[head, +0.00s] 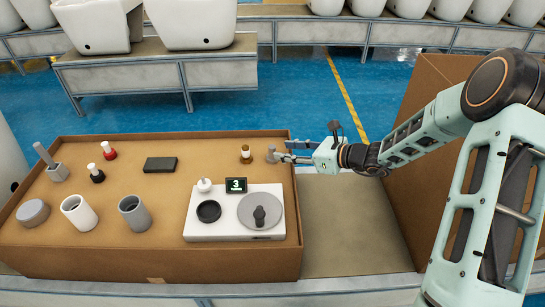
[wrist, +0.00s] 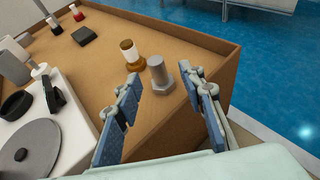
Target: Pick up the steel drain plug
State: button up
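The steel drain plug (wrist: 161,75), a grey cylinder with a wider base, stands upright on the brown box top near its right edge. In the head view the plug (head: 272,154) is just left of my gripper (head: 297,153). In the wrist view my gripper (wrist: 166,85) is open, with blue-padded fingers apart.
A brass-coloured plug (head: 246,154) stands close left of the steel one. A white device (head: 215,230) with a grey disc and a display reading 3 is in front. Cups, small plungers and a dark block (head: 160,164) are farther left. A cardboard box (head: 415,150) stands right.

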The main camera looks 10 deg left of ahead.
aim_at(272, 157)
jog(key=x, duration=0.3)
jog(key=b+x, duration=0.1)
jog(key=x, duration=0.2)
jog(key=shift+s+a+f, duration=0.1)
jog(key=shift+s+f, duration=0.05)
jog(key=shift+f, duration=0.2)
grip_shut()
